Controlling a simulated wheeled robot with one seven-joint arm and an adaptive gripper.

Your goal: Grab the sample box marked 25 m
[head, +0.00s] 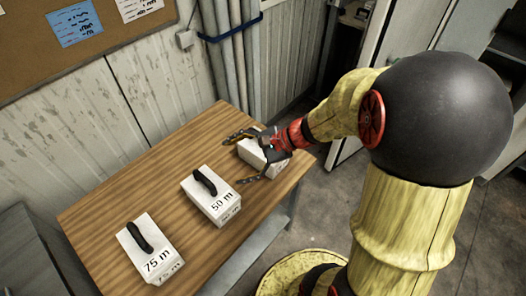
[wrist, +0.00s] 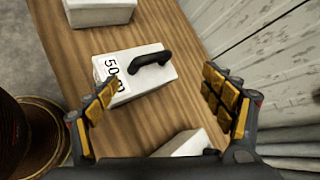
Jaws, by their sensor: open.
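Three white sample boxes with black handles stand in a row on a wooden table. In the head view one box reads 75 m (head: 150,250) at the near left and one reads 50 m (head: 211,198) in the middle. The third box (head: 248,152), at the right end, is partly covered by my gripper, and its label cannot be read. My gripper (head: 238,160) is open above this third box, its fingers pointing left. In the wrist view the 50 m box (wrist: 140,72) lies beyond the open fingers, and the third box (wrist: 186,145) is partly hidden at the bottom.
The wooden table (head: 120,200) has bare strips between the boxes. A corrugated wall (head: 150,90) with grey pipes (head: 232,60) stands behind it. A cork board (head: 30,50) hangs at the upper left. A grey cabinet (head: 35,250) stands left of the table.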

